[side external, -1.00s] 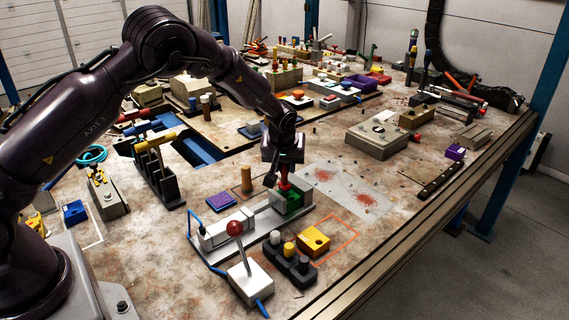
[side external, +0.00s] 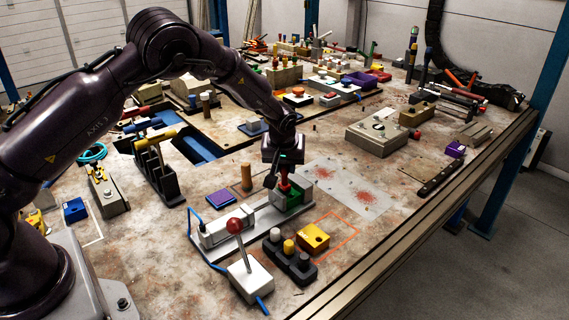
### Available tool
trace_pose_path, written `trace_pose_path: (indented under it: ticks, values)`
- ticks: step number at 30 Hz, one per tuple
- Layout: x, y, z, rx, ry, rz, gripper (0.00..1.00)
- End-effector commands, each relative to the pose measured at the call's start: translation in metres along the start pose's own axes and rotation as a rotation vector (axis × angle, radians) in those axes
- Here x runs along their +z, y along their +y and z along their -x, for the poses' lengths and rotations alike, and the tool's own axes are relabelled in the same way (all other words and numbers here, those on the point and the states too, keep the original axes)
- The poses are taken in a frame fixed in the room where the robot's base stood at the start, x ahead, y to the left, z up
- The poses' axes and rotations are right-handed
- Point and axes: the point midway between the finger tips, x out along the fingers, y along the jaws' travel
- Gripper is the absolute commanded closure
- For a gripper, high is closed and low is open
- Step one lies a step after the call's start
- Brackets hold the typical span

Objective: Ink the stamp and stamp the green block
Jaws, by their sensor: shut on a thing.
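My gripper (side external: 283,176) points straight down and is shut on the red stamp (side external: 284,187).
A white lever box (side external: 249,281) with a red knob stands in front of the fixture. A dark holder with pegs (side external: 290,259) and a yellow block (side external: 313,237) are close in front. A wooden peg (side external: 246,178) stands behind. A grey sheet with red marks (side external: 346,188) lies to the right.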

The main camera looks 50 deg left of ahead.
Motion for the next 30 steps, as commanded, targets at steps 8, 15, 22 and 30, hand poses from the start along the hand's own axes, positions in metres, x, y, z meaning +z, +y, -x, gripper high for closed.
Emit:
trace_pose_path:
  ticks: [8,15,22,30]
  values:
    - [0.001,0.000,-0.001,-0.001,-0.001,0.000,0.87]
    - [-0.002,0.000,0.004,0.000,0.000,0.000,0.87]
    - [-0.009,0.000,0.022,0.000,0.000,0.000,0.87]
    - [-0.018,0.000,0.042,0.001,0.001,0.001,0.87]
